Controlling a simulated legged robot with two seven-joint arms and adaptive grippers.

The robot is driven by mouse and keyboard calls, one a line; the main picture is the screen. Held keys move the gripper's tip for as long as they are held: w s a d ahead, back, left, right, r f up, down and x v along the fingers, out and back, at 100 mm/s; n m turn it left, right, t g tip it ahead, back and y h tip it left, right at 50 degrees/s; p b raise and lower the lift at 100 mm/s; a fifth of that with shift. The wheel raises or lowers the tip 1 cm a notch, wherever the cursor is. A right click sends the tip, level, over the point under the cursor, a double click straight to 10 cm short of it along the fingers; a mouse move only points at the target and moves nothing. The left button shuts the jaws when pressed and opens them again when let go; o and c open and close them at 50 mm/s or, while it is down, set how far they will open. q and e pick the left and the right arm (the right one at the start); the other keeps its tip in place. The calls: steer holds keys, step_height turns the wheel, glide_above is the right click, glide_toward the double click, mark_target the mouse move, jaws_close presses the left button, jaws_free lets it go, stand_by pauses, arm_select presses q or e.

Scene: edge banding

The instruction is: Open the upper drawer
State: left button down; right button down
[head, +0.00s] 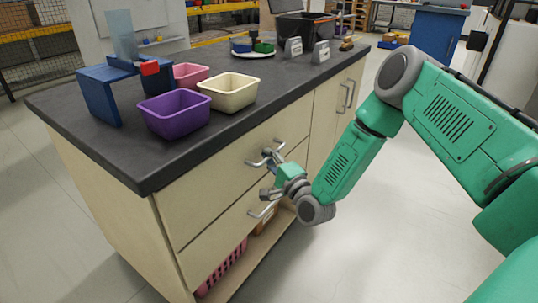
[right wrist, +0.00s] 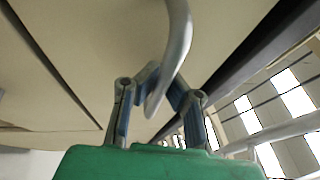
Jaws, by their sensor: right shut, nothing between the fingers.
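The upper drawer (head: 212,192) is a wide cream front below the dark worktop and looks closed, flush with the cabinet. Its grey bar handle (head: 254,164) is partly covered by my right gripper (head: 271,157). In the right wrist view the curved handle (right wrist: 181,35) passes close in front of the fingers of the right gripper (right wrist: 158,78). The fingers are shut with nothing held between them; whether they touch the handle I cannot tell. My left gripper is out of view.
A lower drawer with its own handle (head: 262,211) sits just below the gripper. A pink basket (head: 222,268) stands on the shelf underneath. Purple (head: 175,115) and cream (head: 229,92) bins and a blue stand (head: 98,97) are on the worktop. The floor at right is clear.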

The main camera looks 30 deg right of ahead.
steer(key=shift+s+d+f, duration=0.1)
steer(key=shift+d, duration=0.8)
steer(key=c, duration=1.9)
jaws_free()
steer(key=shift+s, duration=0.25)
steer(key=shift+c, duration=0.2)
steer(key=o, duration=0.3)
steer(key=shift+o, duration=0.2)
steer(key=shift+w+f, duration=0.1)
steer(key=shift+f, duration=0.05)
steer(key=s+f, duration=0.2)
steer(key=s, duration=0.9)
steer(key=shift+s+f, duration=0.15)
steer(key=shift+s, duration=0.25)
